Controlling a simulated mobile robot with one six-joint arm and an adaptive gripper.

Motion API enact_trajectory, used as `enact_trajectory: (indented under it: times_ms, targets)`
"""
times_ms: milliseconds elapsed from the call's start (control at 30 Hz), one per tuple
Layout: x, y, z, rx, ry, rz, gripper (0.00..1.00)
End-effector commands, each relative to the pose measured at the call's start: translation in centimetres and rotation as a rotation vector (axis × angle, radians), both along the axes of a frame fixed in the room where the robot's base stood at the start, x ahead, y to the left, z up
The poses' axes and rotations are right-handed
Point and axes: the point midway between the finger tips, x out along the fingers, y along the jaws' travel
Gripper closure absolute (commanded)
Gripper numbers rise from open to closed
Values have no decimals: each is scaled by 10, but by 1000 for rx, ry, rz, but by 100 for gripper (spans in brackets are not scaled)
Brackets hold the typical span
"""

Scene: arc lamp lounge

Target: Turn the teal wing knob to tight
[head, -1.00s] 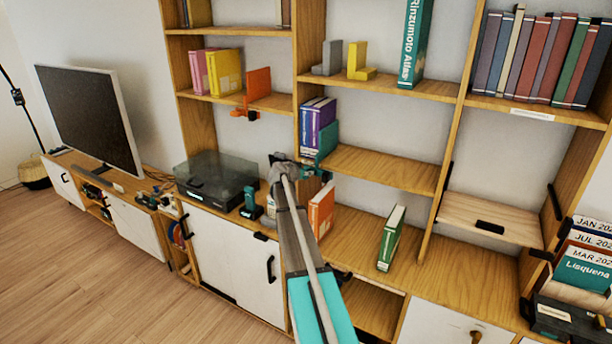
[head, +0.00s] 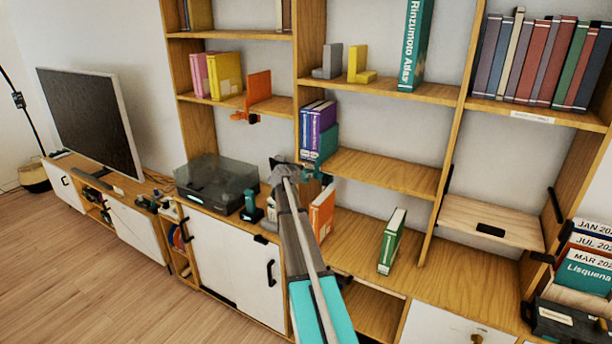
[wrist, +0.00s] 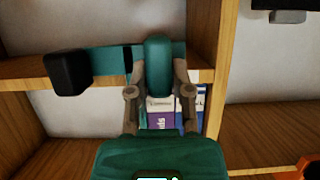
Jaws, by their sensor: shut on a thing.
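The teal wing knob (wrist: 158,66) stands upright in the wrist view, between the two fingers of my gripper (wrist: 160,80). The fingers are shut on it, one on each side. Behind it a teal clamp bar (wrist: 108,60) with a black block (wrist: 68,72) at its left end runs along the shelf edge. In the head view my gripper (head: 290,165) is at the front of the shelf, below the teal bookend (head: 327,143); the knob is mostly hidden there by my arm.
Blue and purple books (head: 318,122) stand against the teal bookend. An orange bookend (head: 258,88) is clamped on the shelf to the left. An orange book (head: 321,212) and a green book (head: 392,240) stand below. The shelf right of the teal bookend is bare (head: 385,170).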

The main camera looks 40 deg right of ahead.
Motion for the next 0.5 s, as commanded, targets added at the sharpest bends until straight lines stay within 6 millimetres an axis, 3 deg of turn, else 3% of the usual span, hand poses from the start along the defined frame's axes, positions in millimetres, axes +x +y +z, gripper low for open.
enact_trajectory:
  times_ms: [500]
  targets:
    - [4, 2, -1, -56, 125, 3, 100]
